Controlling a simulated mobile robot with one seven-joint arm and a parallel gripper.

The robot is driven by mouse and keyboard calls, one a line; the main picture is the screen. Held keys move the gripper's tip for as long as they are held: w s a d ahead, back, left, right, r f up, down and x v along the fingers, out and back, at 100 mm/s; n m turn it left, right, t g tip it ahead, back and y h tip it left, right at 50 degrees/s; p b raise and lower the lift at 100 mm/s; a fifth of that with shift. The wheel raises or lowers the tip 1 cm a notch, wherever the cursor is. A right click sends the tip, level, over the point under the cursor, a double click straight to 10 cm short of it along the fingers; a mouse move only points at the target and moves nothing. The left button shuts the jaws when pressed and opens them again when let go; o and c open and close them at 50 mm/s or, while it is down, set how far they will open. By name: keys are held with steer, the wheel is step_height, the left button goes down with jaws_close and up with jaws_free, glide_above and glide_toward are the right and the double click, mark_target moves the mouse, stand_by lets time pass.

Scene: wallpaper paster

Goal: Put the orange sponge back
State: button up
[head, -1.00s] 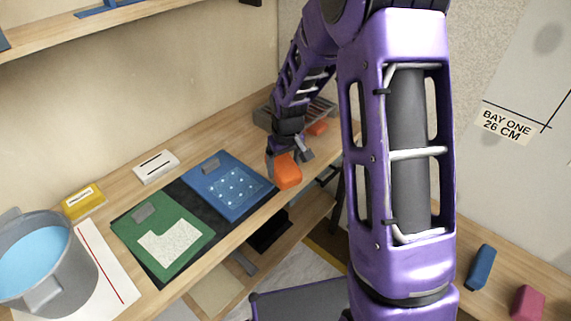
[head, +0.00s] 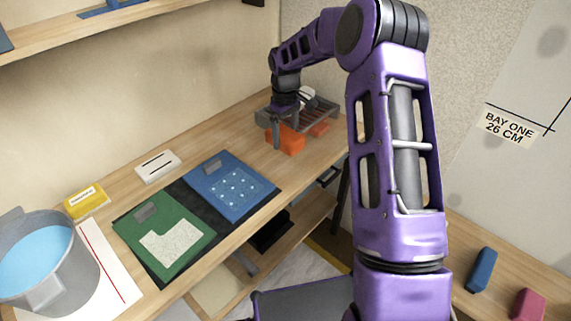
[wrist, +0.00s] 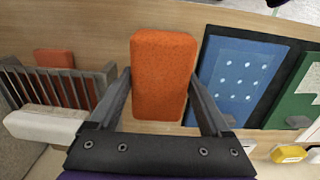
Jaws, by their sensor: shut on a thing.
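The orange sponge (head: 290,142) is a rectangular block between the fingers of my gripper (head: 285,136). The wrist view shows this sponge (wrist: 162,72) with a finger against each long side, so my gripper (wrist: 161,98) is shut on it. The grey slatted rack (head: 328,112) stands at the far end of the bench, just beside the held sponge. In the wrist view the rack (wrist: 52,88) is left of the sponge, apart from it. I cannot tell whether the sponge touches the bench.
A red-orange block (wrist: 54,59) and a whitish block (wrist: 45,125) are at the rack. Blue (head: 230,186) and green (head: 165,236) boards lie on a dark mat. A grey pot (head: 45,270) of blue liquid stands front left.

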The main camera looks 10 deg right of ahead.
step_height(320, 180, down, 9)
stand_by(0.4)
steer(key=shift+f+b, duration=0.2)
steer(key=shift+b, duration=0.15)
steer(key=o, duration=1.2)
